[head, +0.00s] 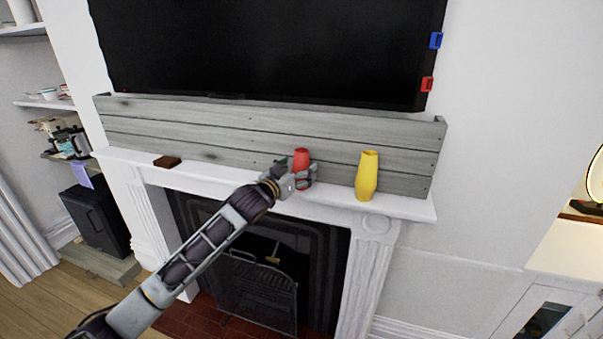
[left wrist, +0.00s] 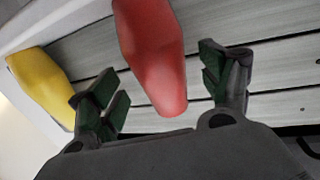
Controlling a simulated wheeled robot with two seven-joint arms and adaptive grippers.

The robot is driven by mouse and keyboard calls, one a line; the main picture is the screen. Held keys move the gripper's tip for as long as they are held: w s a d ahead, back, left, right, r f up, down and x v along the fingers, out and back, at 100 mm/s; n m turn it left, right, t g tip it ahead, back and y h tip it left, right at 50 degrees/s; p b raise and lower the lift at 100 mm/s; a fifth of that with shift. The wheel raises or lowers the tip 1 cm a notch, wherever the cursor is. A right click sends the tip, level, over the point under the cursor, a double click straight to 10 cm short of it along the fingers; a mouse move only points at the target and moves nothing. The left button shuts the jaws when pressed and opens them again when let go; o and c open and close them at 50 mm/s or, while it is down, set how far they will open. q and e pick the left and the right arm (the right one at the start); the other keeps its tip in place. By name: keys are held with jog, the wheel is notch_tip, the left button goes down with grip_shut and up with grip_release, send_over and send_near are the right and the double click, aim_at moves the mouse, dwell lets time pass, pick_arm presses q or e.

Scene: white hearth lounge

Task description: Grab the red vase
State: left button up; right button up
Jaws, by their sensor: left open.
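The red vase (head: 301,158) stands on the white mantel shelf in the head view. In the left wrist view the red vase (left wrist: 152,55) lies between the two spread fingers, with a gap on each side. My left gripper (head: 303,177) is at the vase, open, with its fingers around the vase's body and partly hiding it. The left gripper also shows in the left wrist view (left wrist: 165,95), with green pads on its fingers. My right gripper is not in view.
A yellow vase (head: 367,176) stands on the mantel (head: 405,205) to the right of the red one. A small brown block (head: 167,162) lies at the left. Grey planks and a dark television (head: 270,50) are behind and above. The fireplace is below.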

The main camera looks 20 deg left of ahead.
pick_arm(q)
jog(key=shift+x, duration=1.1)
jog(key=shift+w, duration=0.3)
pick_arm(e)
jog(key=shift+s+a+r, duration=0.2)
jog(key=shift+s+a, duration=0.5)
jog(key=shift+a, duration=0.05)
pick_arm(q)
jog(key=shift+c, duration=0.2)
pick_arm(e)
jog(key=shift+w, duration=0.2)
pick_arm(q)
jog(key=shift+c, duration=1.3)
jog(key=c, duration=0.9)
jog(key=shift+r, duration=0.1)
jog(key=shift+c, duration=1.1)
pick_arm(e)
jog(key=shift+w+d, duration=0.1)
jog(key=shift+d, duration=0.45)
